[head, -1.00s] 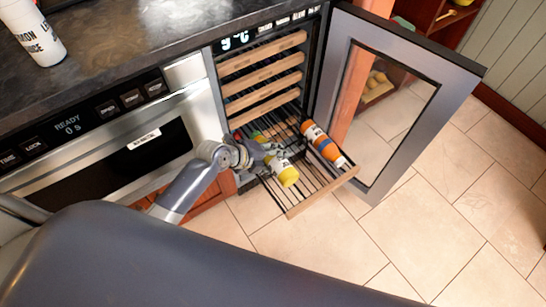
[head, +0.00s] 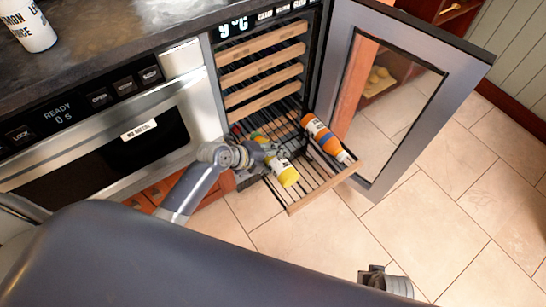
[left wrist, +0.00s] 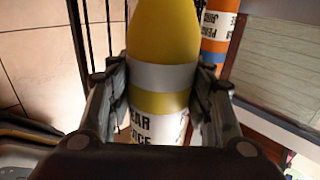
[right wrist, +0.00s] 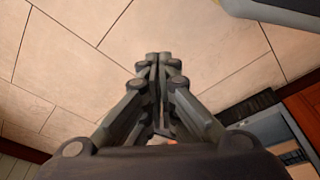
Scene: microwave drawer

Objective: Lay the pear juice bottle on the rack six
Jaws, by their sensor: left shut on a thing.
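The yellow pear juice bottle (head: 283,170), with a white label, lies along the pulled-out wooden-fronted rack (head: 322,188), the lowest one I see in the cooler. My left gripper (head: 262,156) is shut on it. In the left wrist view the two fingers (left wrist: 158,95) press on both sides of the bottle (left wrist: 163,75), and part of its label shows between them. I cannot tell whether the bottle bears fully on the rack's wires. My right gripper shows in the right wrist view (right wrist: 158,60) with its fingers together and empty, above the floor.
An orange juice bottle with a white label (head: 325,137) lies on the same rack, to the right. The cooler's glass door (head: 420,110) stands open at the right. Several pushed-in racks (head: 262,72) are above. A lemon juice bottle (head: 30,28) stands on the counter.

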